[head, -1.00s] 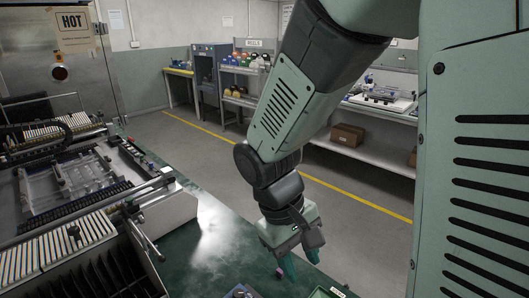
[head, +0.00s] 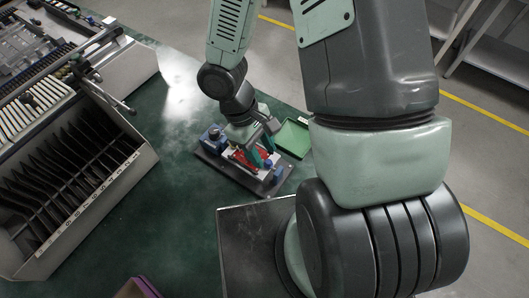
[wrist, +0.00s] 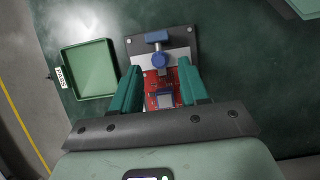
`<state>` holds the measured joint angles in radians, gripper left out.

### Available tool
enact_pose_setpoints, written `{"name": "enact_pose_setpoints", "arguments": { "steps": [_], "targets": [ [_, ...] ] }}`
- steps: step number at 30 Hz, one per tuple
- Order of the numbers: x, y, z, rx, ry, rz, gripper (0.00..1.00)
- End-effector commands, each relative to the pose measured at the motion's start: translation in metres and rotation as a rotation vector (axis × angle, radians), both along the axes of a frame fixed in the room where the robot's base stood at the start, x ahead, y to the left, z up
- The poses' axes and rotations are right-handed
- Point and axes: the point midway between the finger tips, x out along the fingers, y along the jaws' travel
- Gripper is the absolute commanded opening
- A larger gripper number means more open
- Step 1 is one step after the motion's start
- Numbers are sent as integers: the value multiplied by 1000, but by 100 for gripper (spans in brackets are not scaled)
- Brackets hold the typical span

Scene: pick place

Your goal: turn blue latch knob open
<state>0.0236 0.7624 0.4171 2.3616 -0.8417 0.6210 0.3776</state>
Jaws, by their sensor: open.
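My gripper (wrist: 160,72) is open, its teal fingers on either side of a red circuit board (wrist: 154,85) in the wrist view. The blue latch knob (wrist: 158,61) shows between and slightly beyond the fingertips, with a blue bar (wrist: 156,37) behind it. I see no contact with the knob. They sit on a dark fixture plate (wrist: 183,34), which the head view also shows on the green table (head: 232,181). There, my gripper (head: 259,160) is low over the plate and partly covers the board and knob. Exact height above the knob is hard to tell.
A green tray (wrist: 112,68) lies beside the plate, also in the head view (head: 305,128). A blue block (head: 212,132) stands at the plate's left end. A slotted rack (head: 140,160) stands on the left. Table between rack and plate is clear.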

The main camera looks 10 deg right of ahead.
Motion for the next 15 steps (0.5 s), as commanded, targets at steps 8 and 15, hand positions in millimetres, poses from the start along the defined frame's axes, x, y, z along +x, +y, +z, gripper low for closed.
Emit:
{"name": "enact_pose_setpoints", "arguments": {
  "steps": [8,15],
  "targets": [
    [-6,-6,-19,-1,1,0,44],
    [-6,-6,-19,0,0,-1,44]
  ]
}}
